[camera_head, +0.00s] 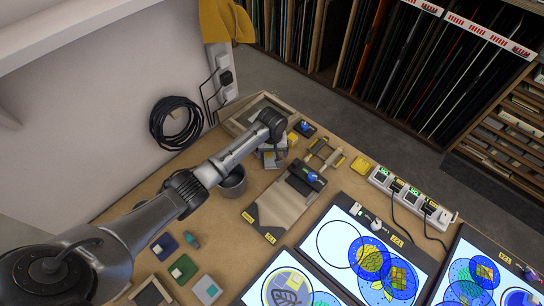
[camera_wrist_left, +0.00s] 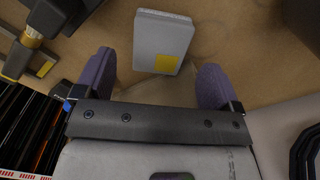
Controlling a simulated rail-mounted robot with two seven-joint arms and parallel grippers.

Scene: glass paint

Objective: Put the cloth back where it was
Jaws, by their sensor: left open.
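A mustard-yellow cloth (camera_head: 224,22) hangs on the wall at the top of the head view, above a white socket strip. My left gripper (camera_head: 271,150) is over the far left part of the workbench, well below and to the right of that cloth. In the left wrist view my left gripper (camera_wrist_left: 156,80) is open, with its two purple-grey fingers wide apart. A light grey block with a yellow patch (camera_wrist_left: 160,38) lies beyond and between the fingertips; I see no contact. No cloth shows in the gripper. My right gripper is in neither view.
A grey metal cup (camera_head: 232,182) stands beside my left forearm. A black-ended tool on a board (camera_head: 285,205) lies to the right. Lit glass panels (camera_head: 375,250) fill the near right. A power strip (camera_head: 410,195) edges the bench. A black cable coil (camera_head: 176,123) hangs on the wall.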

